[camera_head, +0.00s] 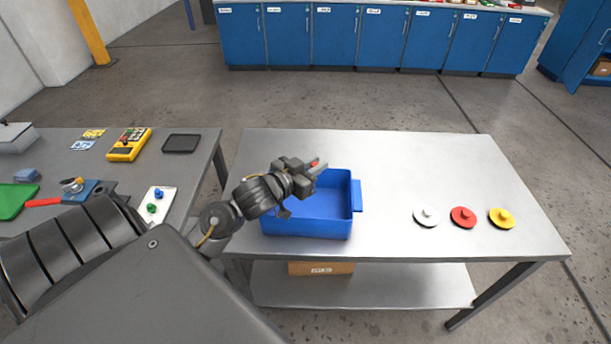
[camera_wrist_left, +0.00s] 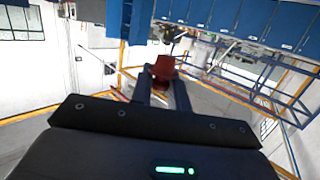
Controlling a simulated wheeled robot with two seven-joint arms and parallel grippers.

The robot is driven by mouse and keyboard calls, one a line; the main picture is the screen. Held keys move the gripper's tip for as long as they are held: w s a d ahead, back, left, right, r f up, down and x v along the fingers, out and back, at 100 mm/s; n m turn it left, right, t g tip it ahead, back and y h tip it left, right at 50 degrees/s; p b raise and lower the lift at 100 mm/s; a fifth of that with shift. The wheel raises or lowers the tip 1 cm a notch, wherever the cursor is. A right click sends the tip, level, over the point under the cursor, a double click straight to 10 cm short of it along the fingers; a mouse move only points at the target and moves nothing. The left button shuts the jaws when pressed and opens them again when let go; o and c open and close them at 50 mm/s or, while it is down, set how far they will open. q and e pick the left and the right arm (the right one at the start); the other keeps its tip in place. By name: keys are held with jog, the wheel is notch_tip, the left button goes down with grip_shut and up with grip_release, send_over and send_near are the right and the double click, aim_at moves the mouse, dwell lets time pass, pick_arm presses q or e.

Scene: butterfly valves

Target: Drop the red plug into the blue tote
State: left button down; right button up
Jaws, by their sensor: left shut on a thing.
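The red plug (camera_wrist_left: 164,68) is held between the two fingers of my left gripper (camera_wrist_left: 163,92) in the left wrist view. In the head view a small bit of the red plug (camera_head: 315,164) shows at the fingertips of my left gripper (camera_head: 316,168). The blue tote (camera_head: 308,224) stands on the left part of the metal table. My left gripper appears over the tote's back part in the head view; its height above the tote is hard to tell. The visible tote floor is empty; part is hidden behind my arm. My right gripper is not in view.
White (camera_head: 427,216), red (camera_head: 463,217) and yellow (camera_head: 502,217) round discs with knobs sit right of the tote on the metal table (camera_head: 420,165). A darker table (camera_head: 190,170) at the left holds tools and small parts. A cardboard box (camera_head: 320,268) lies on the lower shelf.

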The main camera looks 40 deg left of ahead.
pick_arm(q)
jog(key=a+f+n+y+b, duration=0.1)
jog(key=a+f+y+b, duration=0.1)
jog(key=a+f+b, duration=0.2)
jog(key=shift+w+a+f+n+y+b, duration=0.15)
jog(key=shift+a+f+n+y+b, duration=0.2)
jog(key=shift+f+b, duration=0.65)
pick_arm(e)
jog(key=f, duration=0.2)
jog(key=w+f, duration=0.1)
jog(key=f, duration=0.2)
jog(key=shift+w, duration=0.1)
pick_arm(q)
jog(key=shift+r, duration=0.15)
jog(key=c, duration=1.3)
grip_release()
jog(key=s, duration=0.3)
jog(key=s+r, duration=0.1)
jog(key=s, duration=0.3)
jog(key=s+r, duration=0.1)
jog(key=s, duration=0.2)
jog(key=shift+s+d+r+p, duration=0.1)
jog(key=shift+s+d+p, duration=0.2)
jog(key=shift+p, duration=0.1)
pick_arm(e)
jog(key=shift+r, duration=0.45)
